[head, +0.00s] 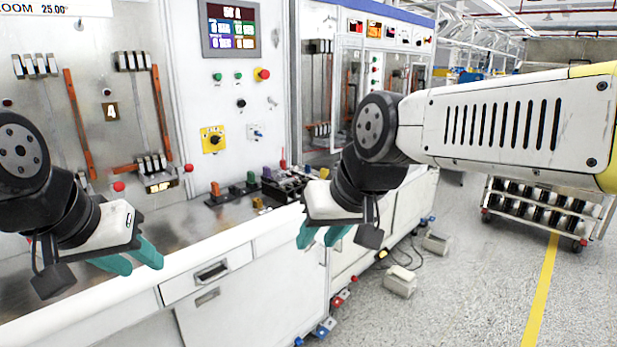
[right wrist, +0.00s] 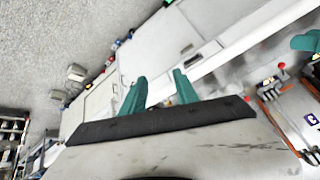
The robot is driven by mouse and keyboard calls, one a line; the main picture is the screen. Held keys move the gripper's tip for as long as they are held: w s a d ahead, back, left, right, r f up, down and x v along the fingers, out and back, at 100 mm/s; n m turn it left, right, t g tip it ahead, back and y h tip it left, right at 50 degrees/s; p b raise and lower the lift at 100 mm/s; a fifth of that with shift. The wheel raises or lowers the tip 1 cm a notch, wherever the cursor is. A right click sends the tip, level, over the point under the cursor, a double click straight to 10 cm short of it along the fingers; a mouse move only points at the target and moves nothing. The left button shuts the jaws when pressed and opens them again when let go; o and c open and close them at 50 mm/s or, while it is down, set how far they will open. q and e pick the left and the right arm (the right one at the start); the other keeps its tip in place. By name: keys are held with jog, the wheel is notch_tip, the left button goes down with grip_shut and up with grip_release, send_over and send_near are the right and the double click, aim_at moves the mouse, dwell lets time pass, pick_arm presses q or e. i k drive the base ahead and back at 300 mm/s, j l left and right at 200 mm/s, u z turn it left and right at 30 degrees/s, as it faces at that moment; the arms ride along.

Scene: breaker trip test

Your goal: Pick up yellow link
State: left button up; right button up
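A small yellow piece (head: 258,203), which may be the yellow link, lies on the bench top beside a row of coloured parts. Another small yellow piece (head: 324,173) shows at the far end of the black block; I cannot tell which is the link. My right gripper (head: 322,237) hangs in front of the bench edge, apart from both pieces. Its teal fingers stand apart and empty in the right wrist view (right wrist: 160,93). My left gripper (head: 133,259) is over the bench's front left, its teal fingers apart with nothing between them.
The bench top (head: 185,232) is bare between my left gripper and the coloured parts. A black block (head: 285,187) stands behind my right gripper. The panel carries a yellow rotary switch (head: 213,140). A wheeled rack (head: 545,208) and pale boxes (head: 400,281) stand on the floor.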

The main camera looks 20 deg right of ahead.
aim_at(324, 172)
jog(key=i+l+u, duration=0.1)
jog(key=i+l, duration=0.55)
jog(key=l, duration=0.2)
jog(key=i+l+u, duration=0.15)
jog(key=i+l, duration=0.15)
jog(key=i+l+u, duration=0.1)
jog(key=i+l, duration=0.2)
jog(key=l, duration=0.3)
